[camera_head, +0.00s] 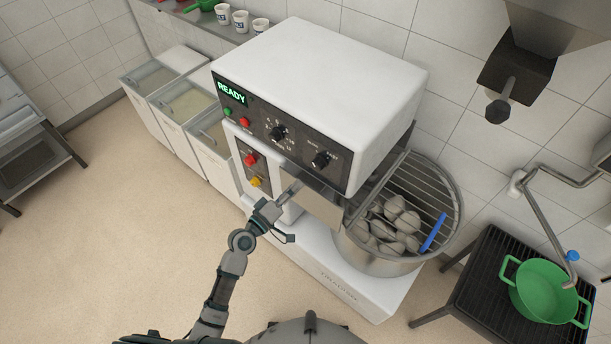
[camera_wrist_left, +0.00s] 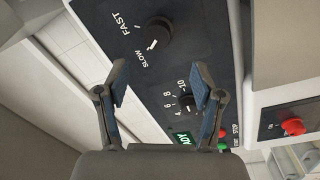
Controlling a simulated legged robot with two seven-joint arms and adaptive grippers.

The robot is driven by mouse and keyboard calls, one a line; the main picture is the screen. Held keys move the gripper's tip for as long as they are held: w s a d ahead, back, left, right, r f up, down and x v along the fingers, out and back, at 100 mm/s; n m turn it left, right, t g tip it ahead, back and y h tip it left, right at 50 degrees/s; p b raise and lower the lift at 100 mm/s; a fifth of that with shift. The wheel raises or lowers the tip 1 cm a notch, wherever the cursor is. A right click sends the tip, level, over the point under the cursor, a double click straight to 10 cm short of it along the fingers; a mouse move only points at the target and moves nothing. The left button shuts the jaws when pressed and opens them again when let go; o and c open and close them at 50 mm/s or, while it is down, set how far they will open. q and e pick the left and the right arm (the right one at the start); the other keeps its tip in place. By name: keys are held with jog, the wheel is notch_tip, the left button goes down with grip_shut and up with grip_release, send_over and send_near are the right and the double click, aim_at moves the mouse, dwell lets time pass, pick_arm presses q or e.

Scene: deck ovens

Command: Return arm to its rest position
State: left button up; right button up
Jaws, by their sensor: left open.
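My left arm reaches up from the bottom of the head view. Its left gripper (camera_head: 286,212) is in front of the white mixer (camera_head: 345,60), below the control panel (camera_head: 280,130). In the left wrist view, the left gripper (camera_wrist_left: 161,84) is open with nothing between its fingers. Behind the fingers are the panel's FAST/SLOW knob (camera_wrist_left: 155,36) and a numbered knob (camera_wrist_left: 188,103). Contact with the mixer cannot be told. My right gripper is in neither view.
The mixer's steel bowl (camera_head: 374,263) holds several pale lumps and a blue tool (camera_head: 433,232) under a wire guard. A green pot (camera_head: 541,291) stands on a black rack (camera_head: 480,296) at right. White bins (camera_head: 165,120) stand beyond the mixer. Open floor (camera_head: 110,240) lies at left.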

pick_arm(q)
jog(key=v, duration=0.2)
jog(key=shift+s+a+f, duration=0.1)
jog(key=shift+s+a, duration=0.05)
jog(key=shift+a, duration=0.15)
jog(key=shift+d, duration=0.1)
